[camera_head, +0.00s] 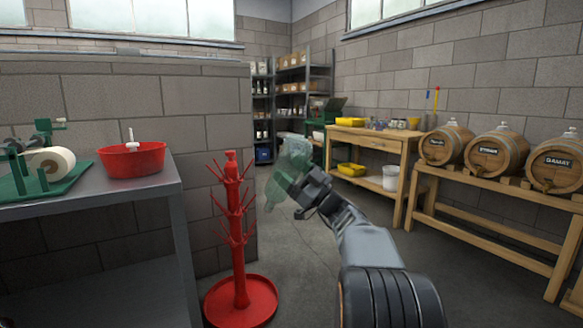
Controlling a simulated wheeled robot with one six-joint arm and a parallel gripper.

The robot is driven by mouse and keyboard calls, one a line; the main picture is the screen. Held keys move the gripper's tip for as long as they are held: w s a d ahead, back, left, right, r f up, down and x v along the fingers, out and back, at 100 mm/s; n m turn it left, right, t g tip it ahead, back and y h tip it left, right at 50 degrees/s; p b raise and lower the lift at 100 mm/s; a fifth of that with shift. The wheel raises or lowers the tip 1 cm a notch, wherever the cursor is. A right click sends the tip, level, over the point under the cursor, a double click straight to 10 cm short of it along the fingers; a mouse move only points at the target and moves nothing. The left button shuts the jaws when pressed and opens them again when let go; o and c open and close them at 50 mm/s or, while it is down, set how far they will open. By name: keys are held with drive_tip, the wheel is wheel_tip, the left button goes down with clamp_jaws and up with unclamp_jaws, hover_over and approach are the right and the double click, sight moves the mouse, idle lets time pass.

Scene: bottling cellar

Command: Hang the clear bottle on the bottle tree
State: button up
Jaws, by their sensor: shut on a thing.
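The clear bottle (287,168) is see-through with a pale green tint. It is held up in the air in the middle of the view, tilted, with its narrower end pointing down and to the left. My gripper (302,188) is shut on it from the right and hides part of its side. The red bottle tree (239,250) stands on the floor to the left of the bottle, upright on a round red base. Its pegs slant upward in tiers, and no bottle hangs on them. The bottle appears apart from the tree.
A grey metal table (95,195) at left bears a red bowl (132,160) and a green labelling device with a paper roll (49,161). A block wall stands behind the tree. At right are a wooden table (370,140) and several barrels (495,152) on a rack. The floor between is clear.

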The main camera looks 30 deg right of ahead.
idle(0.4)
drive_tip(key=shift+f, duration=1.7)
drive_tip(key=shift+w, duration=0.15)
